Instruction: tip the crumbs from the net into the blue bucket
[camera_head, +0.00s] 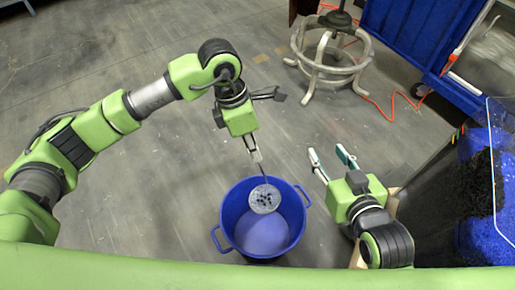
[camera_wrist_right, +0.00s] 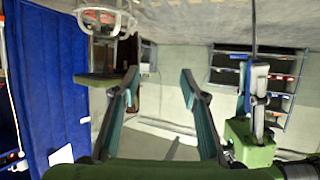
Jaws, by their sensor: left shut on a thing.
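The net (camera_head: 264,199) is a small round grey mesh with several dark crumbs (camera_head: 265,198) lying on it. It appears over the mouth of the blue bucket (camera_head: 231,218), whose inside looks empty where I can see it. My left gripper (camera_head: 256,156) is shut on the net's thin handle, above the bucket's far rim. In the right wrist view, my left gripper (camera_wrist_right: 258,88) shows at the right with the dark handle (camera_wrist_right: 254,28). My right gripper (camera_head: 331,158) is open and empty, to the right of the bucket; its spread fingers (camera_wrist_right: 159,74) also show in the right wrist view.
The tank (camera_head: 495,190) with blue contents and a dark side stands at the right. A pale round stool base (camera_head: 328,62) and an orange cord (camera_head: 393,108) lie beyond the bucket. A blue cabinet (camera_head: 415,30) is at the back right. The floor left of the bucket is clear.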

